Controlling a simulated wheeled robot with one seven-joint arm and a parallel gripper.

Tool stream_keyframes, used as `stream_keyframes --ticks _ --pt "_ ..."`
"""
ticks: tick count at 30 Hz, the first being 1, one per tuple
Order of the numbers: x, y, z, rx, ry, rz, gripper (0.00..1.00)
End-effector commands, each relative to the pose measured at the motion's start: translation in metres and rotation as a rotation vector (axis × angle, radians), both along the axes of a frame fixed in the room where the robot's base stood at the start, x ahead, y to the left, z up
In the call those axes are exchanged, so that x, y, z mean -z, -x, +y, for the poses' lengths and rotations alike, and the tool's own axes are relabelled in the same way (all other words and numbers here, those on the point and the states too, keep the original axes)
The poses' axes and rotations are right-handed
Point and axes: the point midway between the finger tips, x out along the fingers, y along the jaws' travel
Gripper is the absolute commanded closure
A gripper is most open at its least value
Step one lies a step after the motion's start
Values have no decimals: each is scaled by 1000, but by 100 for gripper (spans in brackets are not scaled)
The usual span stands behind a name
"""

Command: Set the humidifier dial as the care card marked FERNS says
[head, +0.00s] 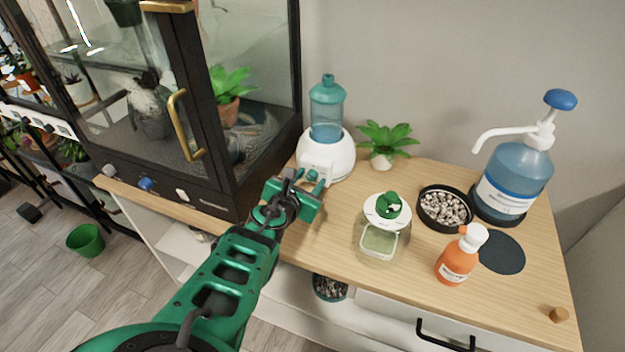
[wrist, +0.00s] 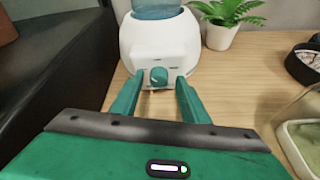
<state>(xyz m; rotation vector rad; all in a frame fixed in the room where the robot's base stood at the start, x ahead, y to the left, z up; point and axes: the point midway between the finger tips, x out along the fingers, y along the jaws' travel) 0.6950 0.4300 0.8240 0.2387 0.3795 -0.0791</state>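The humidifier (head: 340,158) is a white rounded base with a teal water bottle on top, standing at the back of the wooden counter beside the glass cabinet. Its teal dial (wrist: 159,76) is on the front, between and beyond my fingertips in the wrist view; small marks surround it, too small to read. My gripper (wrist: 157,88) is open, its two teal fingers apart and pointing at the dial. It also shows in the head view (head: 316,180), close to the humidifier's front. I cannot tell whether the fingers touch the dial. No care card marked FERNS can be made out.
The dark-framed cabinet (head: 222,190) stands close on the left. A potted plant (head: 384,145) is right of the humidifier. A glass jar (head: 379,241), a pebble dish (head: 427,221), an orange spray bottle (head: 459,257) and a large pump bottle (head: 512,185) occupy the right side.

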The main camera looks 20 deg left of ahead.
Motion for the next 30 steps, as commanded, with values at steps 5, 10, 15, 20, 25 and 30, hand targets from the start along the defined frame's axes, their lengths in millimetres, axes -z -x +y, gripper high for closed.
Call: stream_keyframes --ticks 5,10,15,20,25,30 --pt "0 2 3 -3 1 -1 100" --pt "0 3 -1 -1 0 0 100" --pt "0 3 1 0 -29 -2 100" --pt "1 3 0 0 -102 -6 100" --pt "2 4 -1 0 -229 -14 100" --pt "3 4 -3 0 -387 -27 100"
